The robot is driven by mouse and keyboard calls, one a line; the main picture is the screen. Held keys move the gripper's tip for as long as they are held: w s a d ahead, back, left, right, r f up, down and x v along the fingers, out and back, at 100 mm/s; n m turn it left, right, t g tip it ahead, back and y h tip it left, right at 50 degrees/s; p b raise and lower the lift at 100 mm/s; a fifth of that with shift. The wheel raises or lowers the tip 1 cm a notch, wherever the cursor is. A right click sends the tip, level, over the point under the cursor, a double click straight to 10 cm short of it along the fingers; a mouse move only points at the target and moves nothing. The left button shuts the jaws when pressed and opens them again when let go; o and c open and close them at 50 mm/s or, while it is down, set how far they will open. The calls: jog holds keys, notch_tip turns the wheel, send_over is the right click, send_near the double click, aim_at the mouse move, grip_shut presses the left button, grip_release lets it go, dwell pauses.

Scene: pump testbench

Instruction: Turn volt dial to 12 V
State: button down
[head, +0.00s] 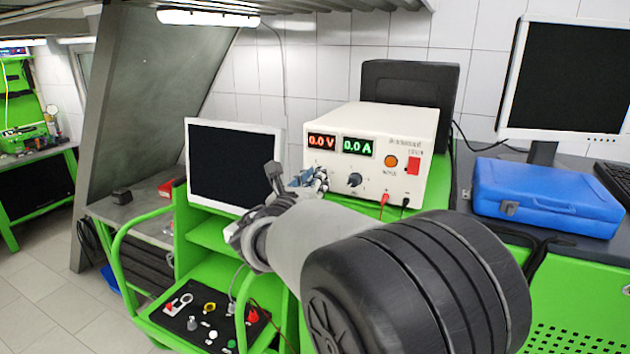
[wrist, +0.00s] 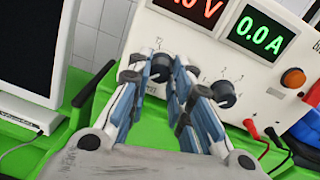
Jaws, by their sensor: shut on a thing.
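The power supply (head: 385,125) is a cream box with a red display (head: 321,141) reading 0.0 V and a green display (head: 358,146) reading 0.0 A. Its dark volt dial (wrist: 160,69) is on the left of the front panel, below the red display. My gripper (wrist: 160,75) is shut on the volt dial, with one finger on each side. In the head view my gripper (head: 312,180) covers most of the dial. The other dark dial (head: 354,180), below the green display, stands free to the right of the fingers. It also shows in the wrist view (wrist: 223,94).
An orange round button (head: 391,161) and a red switch (head: 413,165) are on the panel's right. Red and black plugs with cables sit below them. A monitor (head: 234,165) stands close left of my gripper. A blue case (head: 545,190) lies on the right bench.

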jog(key=shift+f+b, duration=0.1)
jog(key=shift+b, duration=0.35)
jog(key=m+h+b, duration=0.1)
jog(key=m+b, duration=1)
jog(key=b, duration=0.1)
jog(key=m+b, duration=1.1)
jog(key=b, duration=0.1)
jog(key=shift+a+h+b, duration=0.2)
jog(key=shift+h+b, duration=0.1)
jog(key=shift+h, duration=0.1)
jog(key=shift+m, duration=0.3)
jog(key=c, duration=1.4)
grip_release()
